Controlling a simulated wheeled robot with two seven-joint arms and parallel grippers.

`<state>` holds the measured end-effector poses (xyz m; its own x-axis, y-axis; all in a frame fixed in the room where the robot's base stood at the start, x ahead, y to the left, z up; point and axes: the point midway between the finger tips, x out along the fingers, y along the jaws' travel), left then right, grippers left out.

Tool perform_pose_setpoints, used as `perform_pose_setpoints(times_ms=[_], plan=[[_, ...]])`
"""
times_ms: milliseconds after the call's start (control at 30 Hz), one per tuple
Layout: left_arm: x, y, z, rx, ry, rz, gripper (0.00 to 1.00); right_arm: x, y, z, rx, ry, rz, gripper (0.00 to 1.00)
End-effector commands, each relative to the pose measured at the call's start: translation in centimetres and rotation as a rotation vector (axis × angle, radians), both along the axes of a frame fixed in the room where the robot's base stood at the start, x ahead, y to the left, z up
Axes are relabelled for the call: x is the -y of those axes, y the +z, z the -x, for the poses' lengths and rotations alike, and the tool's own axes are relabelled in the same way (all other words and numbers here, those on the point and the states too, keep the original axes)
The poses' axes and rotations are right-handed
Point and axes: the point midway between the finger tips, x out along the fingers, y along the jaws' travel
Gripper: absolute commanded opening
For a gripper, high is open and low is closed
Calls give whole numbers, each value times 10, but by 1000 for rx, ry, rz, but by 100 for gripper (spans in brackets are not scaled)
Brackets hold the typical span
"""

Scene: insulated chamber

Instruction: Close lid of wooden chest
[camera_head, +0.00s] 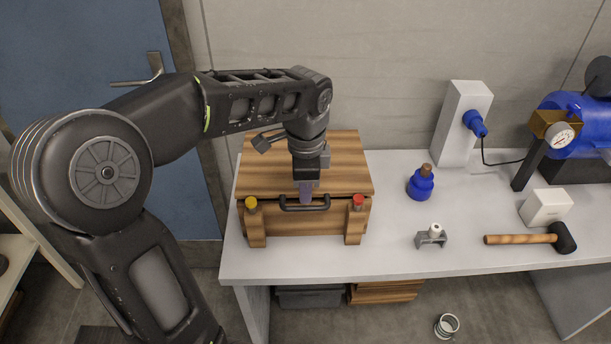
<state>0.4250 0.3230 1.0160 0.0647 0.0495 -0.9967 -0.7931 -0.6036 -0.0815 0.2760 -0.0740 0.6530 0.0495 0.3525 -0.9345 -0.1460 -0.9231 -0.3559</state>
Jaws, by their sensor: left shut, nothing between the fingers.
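The wooden chest (300,221) stands at the left end of the white table. Its striped wooden lid (347,165) lies down over the box and looks shut or nearly so; a small gap cannot be ruled out. A dark handle (319,206) is on the chest's front, between a yellow knob (251,202) and a red knob (358,201). My left gripper (306,197) points down at the front edge of the lid, just behind the handle. Its fingers are shut and empty. Whether they touch the lid is unclear. My right gripper is not in view.
On the white table (390,262), right of the chest, are a blue bottle (421,184), a small grey holder (431,237), a mallet (530,239), a white box (545,207) and a blue tank with gauge (574,128). A blue door (90,50) is at left.

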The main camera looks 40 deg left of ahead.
Motion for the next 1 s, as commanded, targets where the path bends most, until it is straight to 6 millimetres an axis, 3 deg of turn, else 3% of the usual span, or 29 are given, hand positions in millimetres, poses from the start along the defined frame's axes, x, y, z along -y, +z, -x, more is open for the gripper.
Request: perform_pose_setpoints(times_ms=[433,800,1000], plan=[[0,-6,0,2,0,-1,0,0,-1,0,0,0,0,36],[2,-48,1,59,-3,-44,0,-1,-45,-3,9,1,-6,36],[1,-41,1,57,-1,-44,0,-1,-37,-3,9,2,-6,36]])
